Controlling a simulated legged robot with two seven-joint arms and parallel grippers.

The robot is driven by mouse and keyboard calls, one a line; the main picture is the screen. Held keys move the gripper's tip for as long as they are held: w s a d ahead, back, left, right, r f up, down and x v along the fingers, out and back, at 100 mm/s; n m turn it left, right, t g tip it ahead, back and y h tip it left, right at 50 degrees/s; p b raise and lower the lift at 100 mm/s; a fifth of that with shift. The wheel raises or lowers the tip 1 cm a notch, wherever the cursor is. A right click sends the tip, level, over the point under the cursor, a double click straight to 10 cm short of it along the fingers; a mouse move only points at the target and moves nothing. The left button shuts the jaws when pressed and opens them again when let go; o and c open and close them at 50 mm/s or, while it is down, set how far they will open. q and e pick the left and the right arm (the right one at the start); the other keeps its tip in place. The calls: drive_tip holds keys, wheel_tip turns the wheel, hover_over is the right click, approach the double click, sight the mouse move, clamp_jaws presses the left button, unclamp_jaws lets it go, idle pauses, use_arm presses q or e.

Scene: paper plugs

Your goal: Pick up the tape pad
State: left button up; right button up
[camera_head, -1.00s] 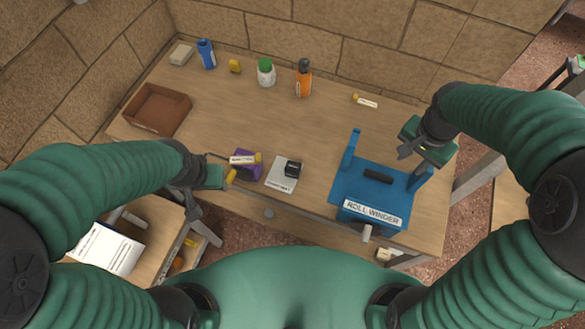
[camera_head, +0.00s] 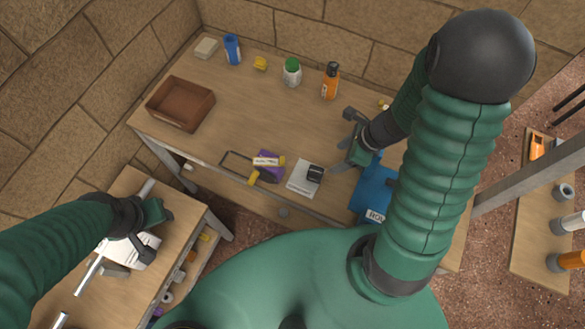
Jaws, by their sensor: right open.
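A white pad (camera_head: 301,188) with a printed label on its front edge lies flat near the table's front edge. A small black block (camera_head: 315,173) sits on it. I take this pad for the tape pad, but its label is too small to read. My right gripper (camera_head: 342,162) is open just right of the pad and block, apparently above the table and apart from them. My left gripper (camera_head: 148,242) is at lower left over the side table, far from the pad. Its fingers are too unclear to judge.
A purple item with yellow parts (camera_head: 267,172) lies just left of the pad. The blue roll winder (camera_head: 371,198) stands close on the right, partly hidden by my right arm. A brown tray (camera_head: 181,104) and several bottles stand farther back. The table's middle is clear.

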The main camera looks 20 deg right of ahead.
drive_tip(key=b, duration=0.5)
approach(316, 171)
drive_tip(key=x, duration=0.5)
drive_tip(key=shift+d+f, duration=0.15)
drive_tip(key=shift+d, duration=0.05)
drive_tip(key=shift+w+a+f, duration=0.1)
drive_tip(key=shift+a+f, duration=0.1)
drive_tip(key=b+x, duration=0.1)
drive_tip(key=x, duration=0.3)
drive_tip(key=shift+a, duration=0.15)
drive_tip(key=shift+f, duration=0.3)
drive_tip(key=shift+w+f, duration=0.1)
drive_tip(key=shift+w, duration=0.05)
drive_tip(key=c, duration=0.6)
clamp_jaws()
